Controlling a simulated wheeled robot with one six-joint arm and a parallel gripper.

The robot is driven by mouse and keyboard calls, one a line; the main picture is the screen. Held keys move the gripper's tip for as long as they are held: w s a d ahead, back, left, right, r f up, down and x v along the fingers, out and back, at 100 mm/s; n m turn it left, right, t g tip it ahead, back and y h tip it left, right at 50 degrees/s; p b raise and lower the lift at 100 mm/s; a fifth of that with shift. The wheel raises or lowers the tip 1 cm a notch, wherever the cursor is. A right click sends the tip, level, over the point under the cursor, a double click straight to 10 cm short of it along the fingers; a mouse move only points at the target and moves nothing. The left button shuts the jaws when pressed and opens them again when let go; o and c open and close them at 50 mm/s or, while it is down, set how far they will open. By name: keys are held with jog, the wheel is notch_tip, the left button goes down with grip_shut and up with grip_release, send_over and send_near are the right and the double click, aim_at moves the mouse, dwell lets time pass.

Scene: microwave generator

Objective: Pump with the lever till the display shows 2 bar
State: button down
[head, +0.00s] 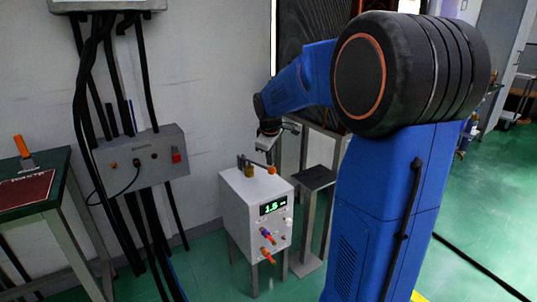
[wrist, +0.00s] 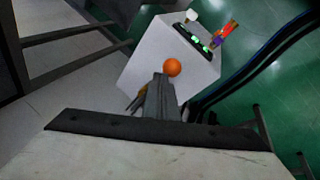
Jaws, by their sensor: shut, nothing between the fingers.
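The white generator box (head: 245,208) stands on legs in the middle of the head view. Its display (head: 273,205) shows green digits that look like 1.5. The pump lever (head: 256,164) is on the box top and ends in an orange knob (head: 271,170). In the wrist view the knob (wrist: 172,67) lies just beyond my fingertips. My gripper (head: 269,153) is shut and empty, pointing down right above the knob. I cannot tell whether it touches the lever. In the wrist view my gripper (wrist: 160,80) hides most of the lever.
Orange and purple controls (head: 267,237) sit on the box front. A grey stand (head: 315,180) is close on the right of the box. A wall-mounted grey box (head: 140,157) with black cables and a table (head: 40,205) are on the left. Green floor is free in front.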

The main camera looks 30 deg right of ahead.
aim_at(273, 171)
jog(key=shift+s+f, duration=0.35)
jog(key=shift+f, duration=0.4)
jog(key=shift+s+f, duration=0.35)
jog(key=shift+f, duration=0.45)
jog(key=shift+s+f, duration=0.35)
jog(key=shift+f, duration=0.4)
dwell(3.4)
jog(key=shift+r, duration=0.15)
jog(key=w+r, duration=0.4)
jog(key=r, duration=0.6)
jog(key=shift+w, duration=0.35)
dwell(1.2)
